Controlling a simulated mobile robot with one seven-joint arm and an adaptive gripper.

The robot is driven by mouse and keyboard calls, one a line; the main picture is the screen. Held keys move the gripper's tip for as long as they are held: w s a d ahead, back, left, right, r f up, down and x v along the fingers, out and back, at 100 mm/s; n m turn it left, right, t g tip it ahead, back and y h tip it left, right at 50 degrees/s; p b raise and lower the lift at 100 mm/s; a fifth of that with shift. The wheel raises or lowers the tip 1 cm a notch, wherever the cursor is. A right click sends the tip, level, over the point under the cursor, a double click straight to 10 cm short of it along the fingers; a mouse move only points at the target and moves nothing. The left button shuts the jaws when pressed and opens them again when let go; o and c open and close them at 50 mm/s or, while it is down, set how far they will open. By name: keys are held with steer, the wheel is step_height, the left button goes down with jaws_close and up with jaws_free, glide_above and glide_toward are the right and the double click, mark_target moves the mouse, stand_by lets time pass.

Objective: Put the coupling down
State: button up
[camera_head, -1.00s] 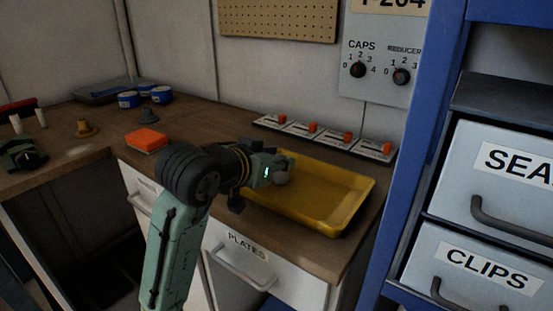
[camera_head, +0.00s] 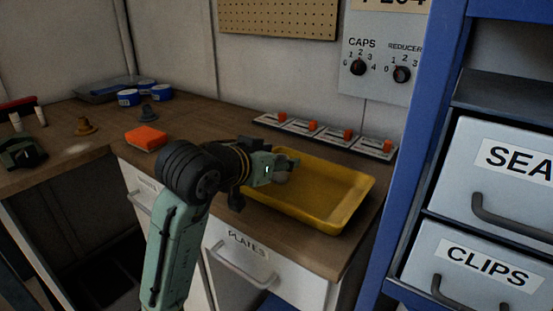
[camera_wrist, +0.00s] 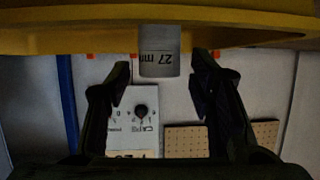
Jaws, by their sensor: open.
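The coupling (camera_wrist: 159,52) is a short grey cylinder marked "27 mm". In the wrist view, which is upside down, it sits between my fingers, with a gap on each side. In the head view the coupling (camera_head: 281,179) is a small grey shape, partly hidden by my gripper (camera_head: 287,170). My gripper is open over the left part of the yellow tray (camera_head: 345,217). The tray also fills the top of the wrist view (camera_wrist: 60,38). The coupling appears to be at the tray, but its lower end's contact is not clear.
A row of plates with orange blocks (camera_head: 347,136) stands behind the tray. A blue frame (camera_head: 410,150) rises at right. Most of the tray's right side is bare.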

steer(key=b+v, duration=0.1)
steer(key=v, duration=1.1)
steer(key=shift+r, duration=0.1)
